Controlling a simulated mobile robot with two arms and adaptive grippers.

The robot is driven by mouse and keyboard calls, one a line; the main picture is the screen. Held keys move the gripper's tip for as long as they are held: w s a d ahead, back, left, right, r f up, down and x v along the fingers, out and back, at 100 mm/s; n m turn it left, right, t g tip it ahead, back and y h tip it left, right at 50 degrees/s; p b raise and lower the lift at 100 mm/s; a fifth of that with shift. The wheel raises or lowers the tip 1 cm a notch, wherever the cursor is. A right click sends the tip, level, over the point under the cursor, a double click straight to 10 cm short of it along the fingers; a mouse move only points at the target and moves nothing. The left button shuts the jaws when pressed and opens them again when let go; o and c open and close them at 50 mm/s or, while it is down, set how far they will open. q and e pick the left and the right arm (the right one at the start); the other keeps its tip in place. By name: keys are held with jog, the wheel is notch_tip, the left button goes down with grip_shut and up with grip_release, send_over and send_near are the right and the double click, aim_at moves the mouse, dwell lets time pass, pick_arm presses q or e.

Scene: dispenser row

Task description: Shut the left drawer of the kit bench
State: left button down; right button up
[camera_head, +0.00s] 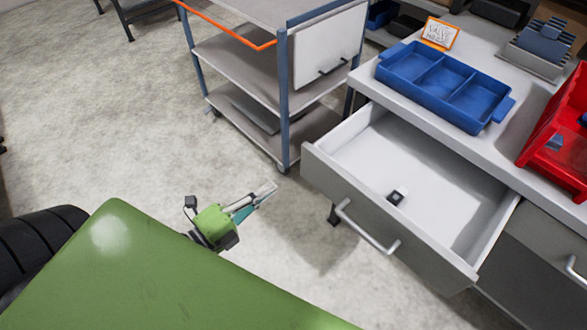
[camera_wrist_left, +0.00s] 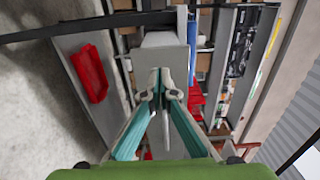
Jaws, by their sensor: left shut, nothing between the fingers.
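The left drawer (camera_head: 325,171) of the kit bench (camera_head: 368,75) is pulled well out, with its grey front panel and bar handle (camera_head: 366,228) facing the lower left. A small black-and-white item (camera_head: 397,197) lies inside it. My left gripper (camera_head: 272,187) is shut and empty, to the left of the drawer front and apart from it. Its teal-sided fingers also show in the left wrist view (camera_wrist_left: 163,88). I cannot make out the drawer for sure in that view. My right gripper is not in view.
A blue divided tray (camera_head: 440,85), a small sign (camera_head: 440,33) and a red bin (camera_head: 557,130) are on the bench top. A second drawer (camera_head: 545,245) at right looks shut. A shelved cart (camera_head: 235,60) stands behind the gripper. Floor (camera_head: 100,120) at left is clear.

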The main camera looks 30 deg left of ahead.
aim_at(303, 163)
pick_arm(q)
jog(key=x, duration=0.8)
jog(key=shift+w+d+f, duration=0.1)
jog(key=shift+w+d, duration=0.1)
jog(key=shift+w, duration=0.4)
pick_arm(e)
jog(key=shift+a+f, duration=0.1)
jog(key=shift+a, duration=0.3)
